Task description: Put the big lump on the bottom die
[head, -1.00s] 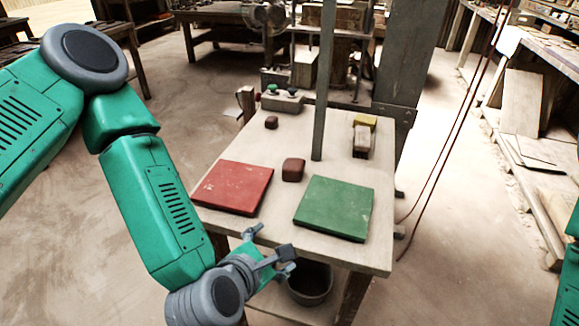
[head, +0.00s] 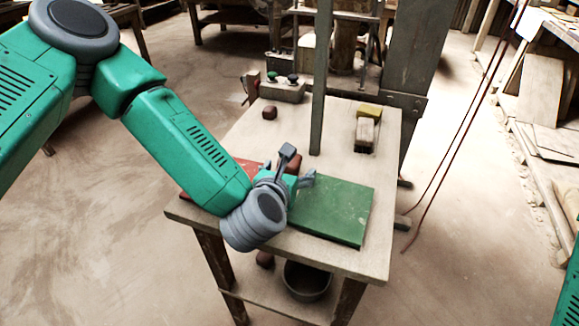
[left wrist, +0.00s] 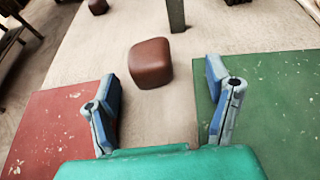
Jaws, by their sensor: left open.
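The bigger brown lump (left wrist: 151,63) lies on the table just ahead of my left gripper (left wrist: 162,98), between its two fingers as seen in the left wrist view. The fingers are apart and nothing is between them. In the head view my left gripper (head: 290,172) is over the near part of the table and hides most of this lump (head: 295,160). A smaller brown lump (head: 269,112) lies farther back. I cannot tell which thing is the bottom die. My right gripper is out of view.
A red plate (left wrist: 48,122) lies left of the gripper and a green plate (head: 335,210) right. A grey post (head: 321,90) stands behind the lump. A button box (head: 284,92) and a yellow-topped block (head: 367,128) sit farther back. A bucket (head: 306,283) is below.

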